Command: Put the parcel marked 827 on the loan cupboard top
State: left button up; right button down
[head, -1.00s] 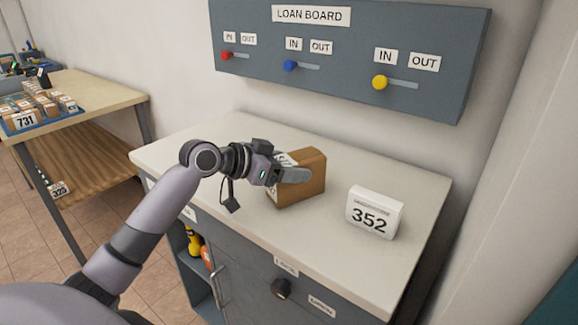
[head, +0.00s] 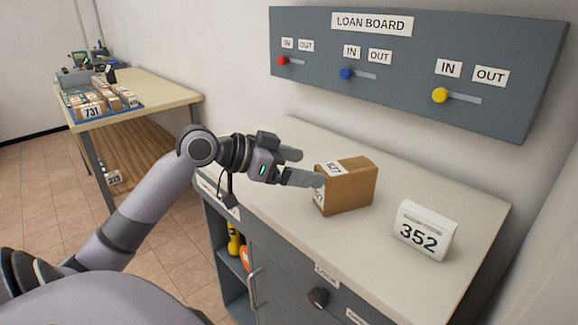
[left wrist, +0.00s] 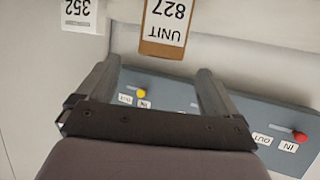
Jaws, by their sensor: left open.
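The brown parcel (head: 350,188) with white labels stands on the pale loan cupboard top (head: 420,285), left of the white 352 block (head: 426,231). In the left wrist view its label reads UNIT 827, upside down, on the parcel (left wrist: 166,25). My left gripper (head: 308,168) is open and empty, just left of the parcel, its fingers pointing toward it. The wrist view shows both spread fingers (left wrist: 158,68) with nothing between them and the parcel beyond. My right gripper is not in view.
The grey loan board (head: 415,85) with red, blue and yellow sliders hangs on the wall behind. A wooden table (head: 170,92) at the left holds a tray of small parcels, one marked 731. The cupboard's front right top is clear.

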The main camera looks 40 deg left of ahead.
pick_arm(q)
jog(key=shift+v, duration=1.2)
